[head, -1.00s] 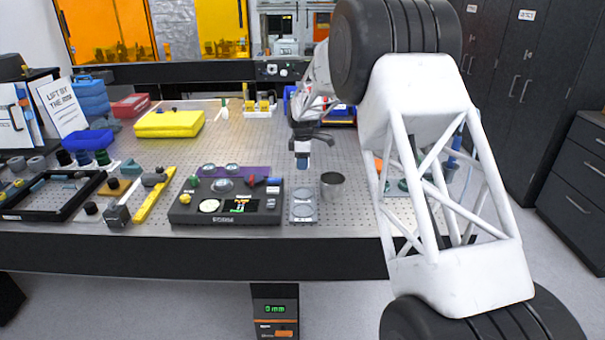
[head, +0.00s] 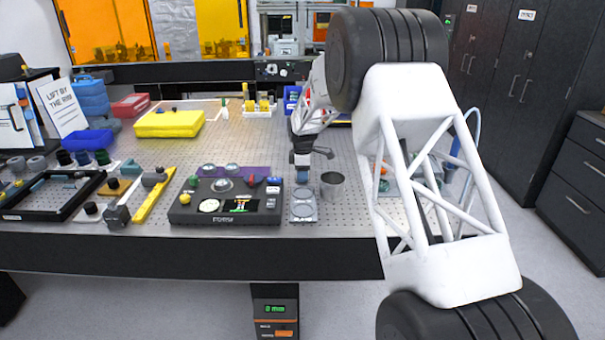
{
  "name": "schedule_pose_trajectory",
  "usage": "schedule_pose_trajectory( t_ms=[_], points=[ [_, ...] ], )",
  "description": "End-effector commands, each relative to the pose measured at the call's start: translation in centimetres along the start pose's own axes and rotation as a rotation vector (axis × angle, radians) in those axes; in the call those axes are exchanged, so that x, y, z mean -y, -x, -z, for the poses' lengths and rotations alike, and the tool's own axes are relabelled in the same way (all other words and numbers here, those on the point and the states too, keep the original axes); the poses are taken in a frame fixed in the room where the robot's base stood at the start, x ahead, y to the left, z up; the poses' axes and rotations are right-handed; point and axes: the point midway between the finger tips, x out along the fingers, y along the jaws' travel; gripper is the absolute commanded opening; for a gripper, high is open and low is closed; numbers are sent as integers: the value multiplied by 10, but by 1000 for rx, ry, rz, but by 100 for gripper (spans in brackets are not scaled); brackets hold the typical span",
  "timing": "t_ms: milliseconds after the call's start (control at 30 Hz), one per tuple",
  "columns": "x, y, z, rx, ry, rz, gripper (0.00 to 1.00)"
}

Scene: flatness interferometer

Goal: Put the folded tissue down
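My gripper (head: 302,177) points down over the bench, just above the far end of a small grey tray (head: 303,219) with round clear pieces in it. A small blue piece shows at the gripper's tip; I cannot tell whether it is the fingertips or something held. The fingers are too small to show whether they are open or shut. I cannot make out the folded tissue for certain in this view.
A grey metal cup (head: 332,185) stands close to the right of the gripper. A black instrument console (head: 226,213) with knobs and a small screen is close on the left. A yellow case (head: 169,124) lies farther back. The perforated bench top (head: 255,145) is clear behind the console.

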Motion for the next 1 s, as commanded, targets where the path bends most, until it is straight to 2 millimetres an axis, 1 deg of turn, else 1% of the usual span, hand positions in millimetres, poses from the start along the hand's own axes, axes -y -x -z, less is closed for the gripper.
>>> schedule_pose_trajectory(
  t_ms=[33, 100, 133, 400, 567, 767, 867, 1000],
  points=[
    [0, 0, 0, 0, 0, 0, 53],
    [0, 0, 0, 0, 0, 0, 64],
    [0, 0, 0, 0, 0, 0, 65],
    [0, 1, 0, 0, 0, -1, 65],
    [0, 6, 0, 0, 0, -2, 65],
    [-1, 23, 0, 0, 0, -2, 65],
    [-1, 36, 0, 0, 0, -2, 65],
    [-1, 59, 0, 0, 0, -2, 65]
  ],
)
